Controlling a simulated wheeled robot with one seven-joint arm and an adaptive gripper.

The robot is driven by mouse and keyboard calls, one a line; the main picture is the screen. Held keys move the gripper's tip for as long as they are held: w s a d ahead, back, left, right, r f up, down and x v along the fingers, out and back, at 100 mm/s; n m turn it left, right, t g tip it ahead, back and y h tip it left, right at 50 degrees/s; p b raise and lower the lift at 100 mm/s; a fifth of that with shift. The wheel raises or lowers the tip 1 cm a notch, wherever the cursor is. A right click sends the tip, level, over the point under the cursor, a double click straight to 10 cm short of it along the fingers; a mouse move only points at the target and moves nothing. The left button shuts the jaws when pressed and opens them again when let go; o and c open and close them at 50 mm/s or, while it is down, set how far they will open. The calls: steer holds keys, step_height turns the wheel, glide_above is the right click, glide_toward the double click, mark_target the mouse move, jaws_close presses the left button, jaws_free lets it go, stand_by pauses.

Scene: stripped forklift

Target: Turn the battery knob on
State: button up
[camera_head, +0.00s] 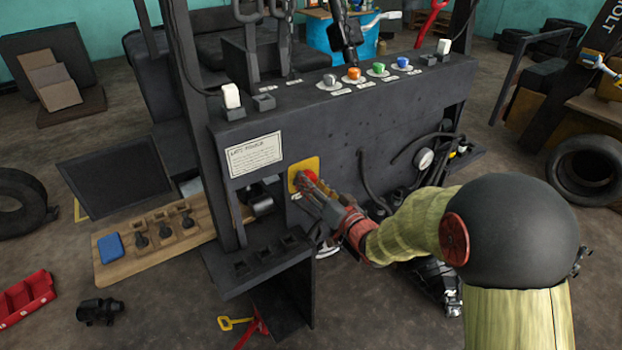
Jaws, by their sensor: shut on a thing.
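The battery knob (310,176) is red and sits on a yellow plate (293,181) on the dark front panel of the forklift (340,140). My gripper (308,185) is at the knob, reaching in from the lower right, with its fingers shut on it. The fingers cover much of the knob, so its turn angle cannot be read. A white label sheet (255,155) is fixed to the panel at the left of the yellow plate.
Coloured buttons (354,75) line the panel's top. Loose hoses and a gauge (425,159) are at the panel's right. A wooden board (112,260) with a blue block and dark parts lies at left. A red tray (25,297) is on the floor.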

steer(key=shift+m+p, duration=0.8)
steer(key=shift+m, duration=0.9)
steer(key=shift+f, duration=0.1)
steer(key=o, duration=1.1)
steer(key=shift+o, duration=0.3)
steer(key=v, duration=1.2)
